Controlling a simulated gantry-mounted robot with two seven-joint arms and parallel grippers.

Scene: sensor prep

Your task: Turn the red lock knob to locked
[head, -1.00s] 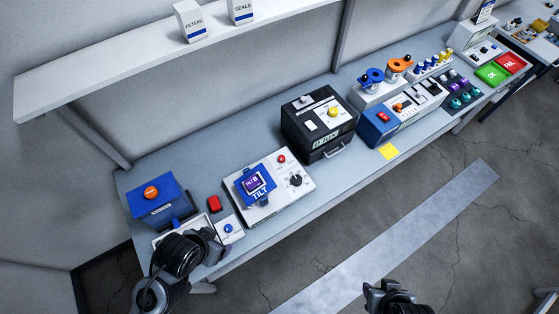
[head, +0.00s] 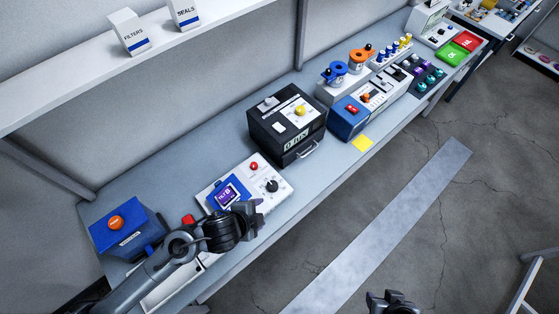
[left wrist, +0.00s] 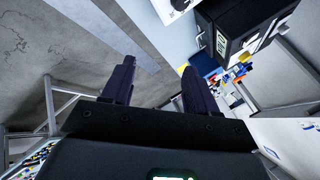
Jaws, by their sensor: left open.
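The white tilt unit (head: 283,195) lies on the bench with a blue-framed TILT display (head: 229,195), a red knob (head: 254,166) near its back edge and a black dial (head: 272,186). The red knob's setting is too small to read. My left gripper (head: 254,214) is open and empty, above the front part of the unit and apart from the red knob. It covers the unit's front left part. In the left wrist view the two fingers (left wrist: 158,72) stand apart with nothing between them. My right gripper (head: 390,299) is at the bottom edge, over the floor.
A blue box with an orange button (head: 116,222) stands at the left. A small red object (head: 188,219) is partly behind my left arm. A black lux box (head: 287,131) stands right of the tilt unit. A shelf (head: 75,75) runs above the bench.

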